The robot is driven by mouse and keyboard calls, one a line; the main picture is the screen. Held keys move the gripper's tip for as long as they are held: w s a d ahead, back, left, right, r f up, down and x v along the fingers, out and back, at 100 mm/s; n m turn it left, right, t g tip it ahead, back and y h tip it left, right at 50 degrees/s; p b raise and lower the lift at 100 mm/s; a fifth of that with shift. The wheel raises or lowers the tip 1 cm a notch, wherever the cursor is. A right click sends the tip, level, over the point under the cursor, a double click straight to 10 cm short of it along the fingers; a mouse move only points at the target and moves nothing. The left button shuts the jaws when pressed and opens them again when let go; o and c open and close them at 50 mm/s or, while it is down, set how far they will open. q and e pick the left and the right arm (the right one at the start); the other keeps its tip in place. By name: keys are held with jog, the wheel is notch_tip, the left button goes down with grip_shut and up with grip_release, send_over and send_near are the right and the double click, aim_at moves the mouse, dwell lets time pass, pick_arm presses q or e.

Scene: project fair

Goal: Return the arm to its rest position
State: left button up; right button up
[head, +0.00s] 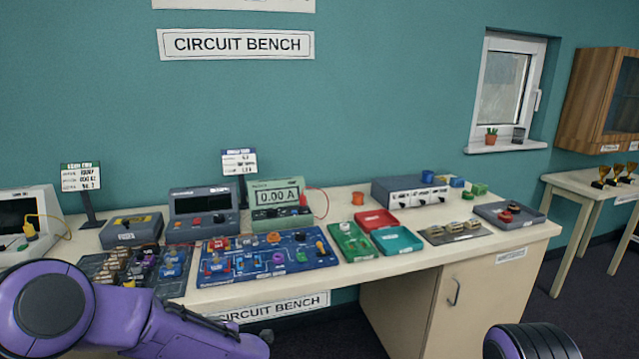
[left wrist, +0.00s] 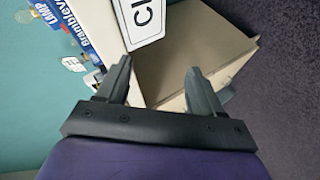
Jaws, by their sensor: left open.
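My left arm (head: 130,315), purple, comes in from the lower left in the head view, in front of the bench's left part. Its gripper cannot be made out there. In the left wrist view my left gripper (left wrist: 160,88) is open, with two dark fingers apart and nothing between them. Beyond the fingers are the front of the bench and part of its white sign (left wrist: 143,18). A dark rounded part of mine shows at the lower right of the head view. My right gripper is not in view.
The circuit bench (head: 400,268) carries a blue circuit board (head: 300,262), a meter (head: 278,205), a red tray (head: 376,220), a teal tray (head: 397,240) and a grey tray (head: 508,222). A cabinet (head: 482,300) stands under its right end.

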pick_arm(q)
jog(key=s+f+m+h, duration=0.3)
jog(key=s+f+m, duration=0.4)
jog(key=s+f, duration=0.3)
jog(key=s+a+f+m+g, duration=0.1)
jog(key=s+f, duration=0.3)
jog(key=s, duration=0.5)
jog(key=s+a+f+m+g+h, duration=0.1)
jog(key=s+a+f+m+g, duration=0.1)
jog(key=s, duration=0.8)
jog(key=s+a+f+m+g+h, duration=0.1)
jog(key=s+a+f+m+g, duration=0.1)
jog(key=s+f+m, duration=0.3)
jog(key=s, duration=0.4)
jog(key=shift+s+a+f+g, duration=0.15)
jog(key=shift+f+g, duration=0.2)
jog(key=shift+g, duration=0.05)
